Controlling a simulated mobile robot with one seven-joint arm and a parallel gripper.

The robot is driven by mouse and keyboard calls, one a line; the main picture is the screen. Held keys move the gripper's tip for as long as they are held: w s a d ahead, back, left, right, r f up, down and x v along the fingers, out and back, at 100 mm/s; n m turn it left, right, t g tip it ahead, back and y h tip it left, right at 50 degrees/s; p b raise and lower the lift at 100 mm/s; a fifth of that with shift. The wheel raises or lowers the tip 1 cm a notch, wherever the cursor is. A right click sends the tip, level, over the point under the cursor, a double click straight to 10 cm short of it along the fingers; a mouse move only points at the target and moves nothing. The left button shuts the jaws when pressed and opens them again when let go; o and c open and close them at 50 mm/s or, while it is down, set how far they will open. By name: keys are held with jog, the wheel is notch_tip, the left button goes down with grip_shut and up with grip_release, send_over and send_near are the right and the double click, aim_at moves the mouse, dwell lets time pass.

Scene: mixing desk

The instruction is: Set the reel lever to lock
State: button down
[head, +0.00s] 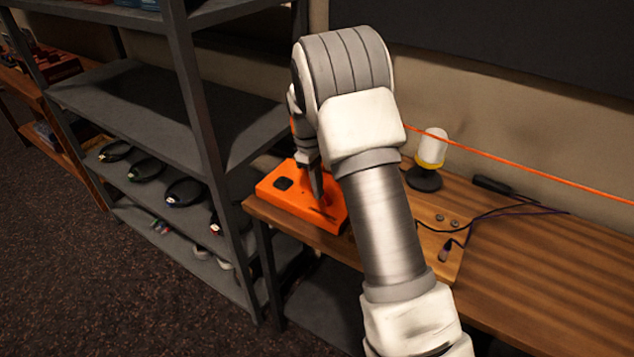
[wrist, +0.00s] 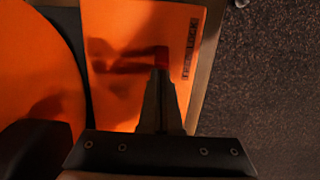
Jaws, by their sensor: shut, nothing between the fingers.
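The orange reel housing (head: 275,200) lies on the left end of the wooden desk. In the wrist view its flat orange face (wrist: 110,25) fills the upper middle, with a dark label (wrist: 190,48) along its right side; the lettering is too small to read surely. A small red piece (wrist: 161,57), which looks like the lever's tip, shows right at my fingertips. The rest of the lever is hidden or lost in dark shadow. My gripper (head: 318,195) points down at the housing, fingers shut and empty. I cannot tell whether they touch the lever, or its setting.
A grey metal shelf (head: 190,110) stands close on the left of the desk. A white and yellow lamp-like object (head: 432,150) stands behind my arm. An orange cable (head: 520,168) crosses above the desk; dark cables (head: 500,212) lie right. The desk's front right is clear.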

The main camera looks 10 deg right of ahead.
aim_at(325, 194)
jog(key=shift+s, duration=0.1)
dwell(0.3)
jog(key=shift+d+r+b, duration=0.1)
jog(key=shift+b, duration=0.35)
jog(key=shift+s+d+r+t+y+b, duration=0.1)
jog(key=shift+s+d+t+y+b, duration=0.05)
jog(key=shift+t+y+b, duration=0.4)
jog(key=shift+s+d+r+t+y+b, duration=0.15)
jog(key=shift+t+y+b, duration=0.2)
jog(key=shift+b, duration=0.25)
jog(key=t+y+b, duration=0.1)
jog(key=b, duration=0.2)
jog(key=s+d+t+y+b, duration=0.1)
jog(key=b, duration=0.2)
jog(key=t+y+b, duration=0.1)
jog(key=b, duration=0.3)
jog(key=shift+s+d+f, duration=0.15)
jog(key=shift+s+d, duration=0.15)
jog(key=shift+d, duration=0.05)
jog(key=shift+r+t+y, duration=0.3)
jog(key=shift+r, duration=0.15)
jog(key=shift+a, duration=0.1)
jog(key=shift+r, duration=0.2)
jog(key=shift+r+p, duration=0.45)
jog(key=shift+r, duration=0.2)
